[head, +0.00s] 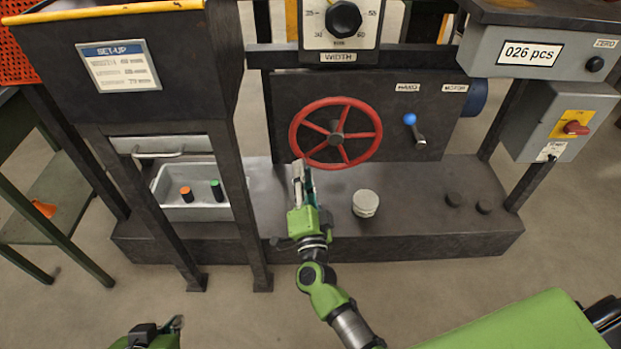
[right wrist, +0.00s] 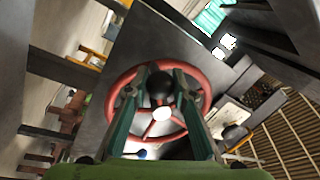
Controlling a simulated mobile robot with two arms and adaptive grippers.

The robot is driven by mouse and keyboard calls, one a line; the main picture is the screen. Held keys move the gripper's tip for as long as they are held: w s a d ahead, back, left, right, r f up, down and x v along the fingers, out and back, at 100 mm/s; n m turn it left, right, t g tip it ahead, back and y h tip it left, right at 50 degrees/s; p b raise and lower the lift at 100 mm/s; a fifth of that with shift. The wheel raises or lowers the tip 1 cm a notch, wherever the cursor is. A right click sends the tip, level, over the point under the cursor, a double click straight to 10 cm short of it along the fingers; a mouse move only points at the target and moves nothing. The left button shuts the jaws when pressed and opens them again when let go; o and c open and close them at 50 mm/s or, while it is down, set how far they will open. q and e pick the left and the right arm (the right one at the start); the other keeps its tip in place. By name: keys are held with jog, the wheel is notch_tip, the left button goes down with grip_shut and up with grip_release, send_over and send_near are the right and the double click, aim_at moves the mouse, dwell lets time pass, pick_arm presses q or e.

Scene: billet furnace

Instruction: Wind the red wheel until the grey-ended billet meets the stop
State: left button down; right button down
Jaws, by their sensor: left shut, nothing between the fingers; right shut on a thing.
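The red wheel (head: 372,117) stands on the front of a dark machine housing and also shows in the right wrist view (right wrist: 113,100). My right gripper (head: 302,166) is at the wheel's lower left rim. In the right wrist view its fingers (right wrist: 160,85) are closed around a black knob (right wrist: 160,90) in front of the wheel; in the head view the gripper hides this knob. My left gripper (head: 172,326) is shut and empty at the bottom edge, away from the machine. I cannot make out the grey-ended billet or the stop.
A lever with a blue ball (head: 410,119) leans toward the HAND label. A WIDTH dial (head: 344,20) is above the wheel. A pale round cap (head: 366,203) stands on the base. A tray (head: 212,212) at left holds orange-topped and green-topped pieces. A switch box (head: 565,122) is at right.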

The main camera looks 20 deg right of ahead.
pick_arm(q)
jog(key=shift+s+f, duration=0.15)
jog(key=shift+s, duration=0.15)
pick_arm(e)
jog(key=shift+w+a+r+m, duration=0.15)
jog(key=shift+a+r+m, duration=0.35)
jog(key=shift+r+m, duration=0.35)
pick_arm(q)
jog(key=shift+a, duration=0.1)
pick_arm(e)
jog(key=c, duration=1.7)
grip_release()
jog(key=shift+a, duration=0.1)
pick_arm(q)
jog(key=shift+a, duration=0.1)
pick_arm(e)
jog(key=shift+f, duration=0.1)
jog(key=shift+s+f, duration=0.1)
jog(key=shift+s, duration=0.15)
jog(key=v, duration=1.1)
jog(key=shift+s, duration=0.2)
jog(key=shift+a+f, duration=0.1)
